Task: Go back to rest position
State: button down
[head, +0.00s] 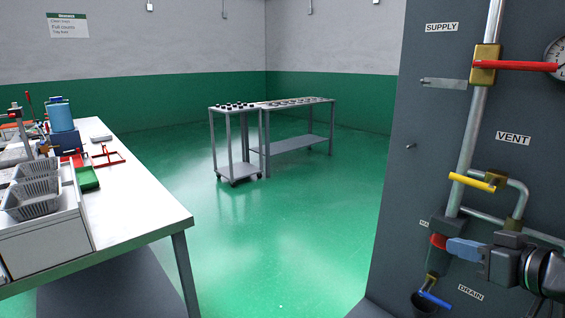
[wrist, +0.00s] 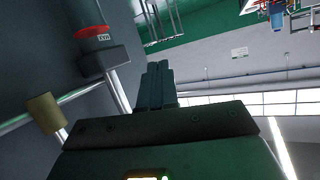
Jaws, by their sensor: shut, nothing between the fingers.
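My gripper (head: 455,247) is at the lower right of the head view, in front of the dark pipe panel (head: 425,110). Its bluish fingers point left, close by a red valve part (head: 438,241); I cannot tell from the head view whether they touch it. In the wrist view my gripper (wrist: 158,68) has its two fingers together with nothing between them. There a red band (wrist: 92,33) with a small label sits on a dark cylinder up and left of the fingertips, apart from them.
The panel carries a red supply handle (head: 515,66), a yellow vent handle (head: 472,182) and a blue drain handle (head: 435,299) over a dark cup (head: 424,304). A white workbench (head: 140,200) with baskets stands left. Metal carts (head: 237,143) stand farther back; green floor between is clear.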

jog(key=s+a+f+m+h, duration=0.2)
jog(key=s+a+f, duration=0.3)
jog(key=s+f, duration=0.4)
jog(key=s+a+f+m+h, duration=0.2)
jog(key=s+a+f, duration=0.4)
jog(key=s, duration=0.5)
jog(key=s+a+r+n, duration=0.1)
jog(key=s+r, duration=0.2)
jog(key=s, duration=0.8)
jog(key=s+a+r+n+t, duration=0.1)
jog(key=s+a+r, duration=0.1)
jog(key=s, duration=0.9)
jog(key=shift+s+r, duration=0.25)
jog(key=shift+r, duration=0.55)
jog(key=shift+a, duration=0.1)
